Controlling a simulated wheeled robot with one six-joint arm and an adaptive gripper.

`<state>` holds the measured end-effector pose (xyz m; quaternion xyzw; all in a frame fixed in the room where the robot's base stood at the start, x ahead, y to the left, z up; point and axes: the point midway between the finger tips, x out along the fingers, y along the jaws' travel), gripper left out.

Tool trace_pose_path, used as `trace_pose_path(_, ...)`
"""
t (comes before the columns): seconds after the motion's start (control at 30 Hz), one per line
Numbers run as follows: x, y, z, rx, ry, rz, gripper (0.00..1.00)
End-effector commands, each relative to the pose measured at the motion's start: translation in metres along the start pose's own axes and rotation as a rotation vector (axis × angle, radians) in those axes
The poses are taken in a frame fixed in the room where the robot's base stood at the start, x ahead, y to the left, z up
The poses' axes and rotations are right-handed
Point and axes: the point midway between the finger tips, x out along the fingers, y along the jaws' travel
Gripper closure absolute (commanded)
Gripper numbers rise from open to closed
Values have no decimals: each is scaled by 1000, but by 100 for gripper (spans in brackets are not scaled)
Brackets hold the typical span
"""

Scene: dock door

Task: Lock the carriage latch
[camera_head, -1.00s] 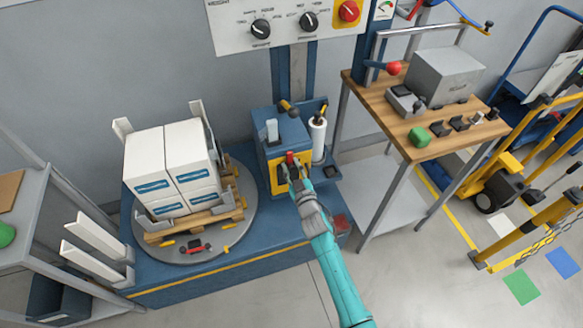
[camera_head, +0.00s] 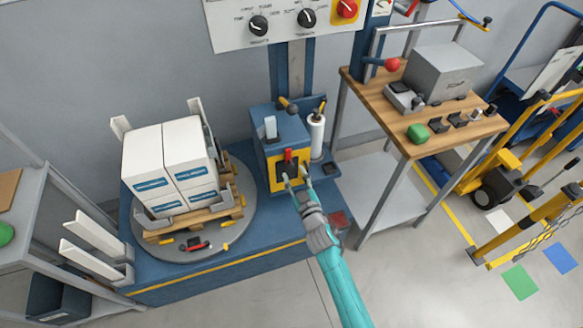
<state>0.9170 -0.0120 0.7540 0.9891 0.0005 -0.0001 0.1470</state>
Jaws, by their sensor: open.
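The blue carriage (camera_head: 268,148) stands on the mast of the wrapping machine. A yellow plate (camera_head: 275,178) on its front bears a red latch handle (camera_head: 288,156) over a dark recess. My gripper (camera_head: 296,178) is just in front of the yellow plate and below the red handle. Its two fingers are spread apart and hold nothing. The red handle stands clear above the fingers. I cannot tell whether a fingertip touches the plate.
A white film roll (camera_head: 317,136) stands right of the carriage. White boxes on a pallet sit on the turntable (camera_head: 246,218) at left. A control panel (camera_head: 285,22) hangs above. A wooden workbench (camera_head: 425,150) stands at right. The floor in front is open.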

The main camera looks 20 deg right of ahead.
Motion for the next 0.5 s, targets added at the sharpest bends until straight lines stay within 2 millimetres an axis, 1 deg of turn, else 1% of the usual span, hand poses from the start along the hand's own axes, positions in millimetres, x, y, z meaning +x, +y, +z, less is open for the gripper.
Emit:
trace_pose_path(0.03, -11, 0, 1, -1, -1, 0, 52)
trace_pose_path(0.2, -40, -1, 1, -1, -1, -1, 52)
trace_pose_path(0.33, -56, -1, 0, -1, -1, -1, 52)
trace_pose_path(0.5, -68, -1, 0, 0, 1, -1, 52)
